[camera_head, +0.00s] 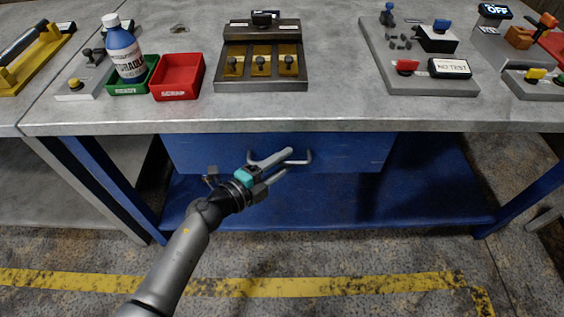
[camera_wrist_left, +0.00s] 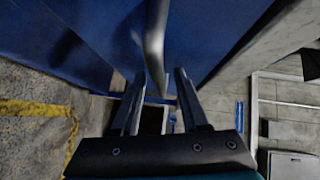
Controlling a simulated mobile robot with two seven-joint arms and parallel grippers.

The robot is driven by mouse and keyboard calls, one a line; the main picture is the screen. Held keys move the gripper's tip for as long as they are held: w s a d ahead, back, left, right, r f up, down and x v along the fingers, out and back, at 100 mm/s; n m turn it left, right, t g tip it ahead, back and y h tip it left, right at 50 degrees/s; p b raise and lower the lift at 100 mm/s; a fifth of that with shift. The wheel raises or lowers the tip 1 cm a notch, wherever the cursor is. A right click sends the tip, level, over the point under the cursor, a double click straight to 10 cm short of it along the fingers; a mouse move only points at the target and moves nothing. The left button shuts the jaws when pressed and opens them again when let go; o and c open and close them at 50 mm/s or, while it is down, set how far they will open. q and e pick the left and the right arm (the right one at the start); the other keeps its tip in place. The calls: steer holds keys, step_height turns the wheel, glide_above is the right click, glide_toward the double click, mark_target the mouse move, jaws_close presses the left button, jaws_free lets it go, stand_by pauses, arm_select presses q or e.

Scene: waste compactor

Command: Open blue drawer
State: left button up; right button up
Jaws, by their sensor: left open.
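The blue drawer (camera_head: 355,150) sits under the front edge of the grey workbench, and its front looks closed. Its grey metal handle (camera_head: 308,158) is a bar on the drawer front, partly hidden behind my gripper. My left gripper (camera_head: 283,164) is open at the handle, with its fingers pointing toward the drawer. In the left wrist view the handle (camera_wrist_left: 155,45) runs down toward the gap between the two spread fingers (camera_wrist_left: 160,88). I cannot tell whether a finger touches it. My right gripper is not in view.
The workbench top (camera_head: 335,110) overhangs the drawer. A blue lower shelf (camera_head: 330,205) lies below. The floor in front is clear.

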arm_select(q)
steer(key=shift+c, duration=0.4)
jaws_close()
stand_by(0.9)
